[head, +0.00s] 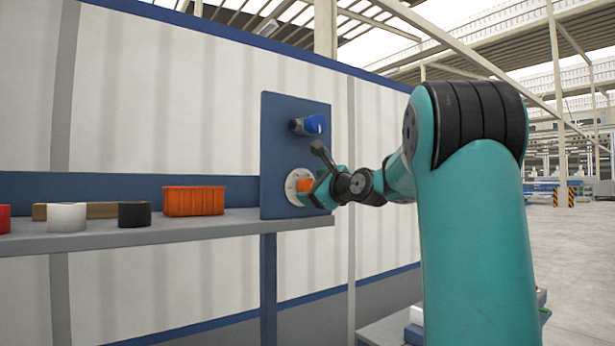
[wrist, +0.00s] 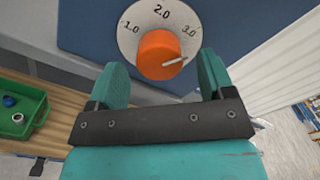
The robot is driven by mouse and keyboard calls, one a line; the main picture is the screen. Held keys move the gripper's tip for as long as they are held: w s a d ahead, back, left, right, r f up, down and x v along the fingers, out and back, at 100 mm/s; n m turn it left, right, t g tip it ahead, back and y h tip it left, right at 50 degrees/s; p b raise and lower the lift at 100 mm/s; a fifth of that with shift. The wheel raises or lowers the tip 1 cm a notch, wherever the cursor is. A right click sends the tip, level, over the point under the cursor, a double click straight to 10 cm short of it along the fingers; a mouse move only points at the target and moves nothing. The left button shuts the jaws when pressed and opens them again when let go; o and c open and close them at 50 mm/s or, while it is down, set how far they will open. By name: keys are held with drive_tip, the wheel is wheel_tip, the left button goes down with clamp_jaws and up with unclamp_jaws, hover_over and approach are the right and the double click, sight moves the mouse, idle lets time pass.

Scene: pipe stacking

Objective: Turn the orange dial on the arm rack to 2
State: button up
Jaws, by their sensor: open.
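The orange dial (wrist: 157,52) sits on a round white scale plate (wrist: 131,39) marked 1.0, 2.0 and 3.0. Its white pointer line points to the right, below the 3.0 mark and away from 2.0 at the top. In the head view the dial (head: 304,187) is on the lower part of the blue panel (head: 279,150), partly hidden by my gripper (head: 315,190). In the wrist view my gripper (wrist: 163,75) is open, with one teal finger to each side of the dial's lower part. I cannot tell whether either finger touches it.
A shelf (head: 160,232) left of the panel holds an orange bin (head: 194,201), a black cylinder (head: 134,214) and a white cylinder (head: 67,217). A green tray (wrist: 20,125) shows at left in the wrist view.

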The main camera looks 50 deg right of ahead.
sight(310, 188)
drive_tip(key=shift+p+x, duration=0.55)
drive_tip(key=shift+x, duration=1.05)
drive_tip(key=c, duration=0.9)
drive_tip(key=shift+f+n+b, duration=0.1)
drive_tip(key=shift+n+b, duration=0.2)
drive_tip(key=shift+b, duration=0.1)
drive_tip(key=n+b, duration=0.2)
drive_tip(key=shift+a+f+n+b, duration=0.1)
drive_tip(key=shift+f+n+b, duration=0.05)
drive_tip(key=shift+n+b, duration=0.2)
drive_tip(key=n+b, duration=0.2)
drive_tip(key=n, duration=0.1)
drive_tip(key=n+b, duration=0.4)
drive_tip(key=n, duration=0.1)
drive_tip(key=shift+n, duration=0.25)
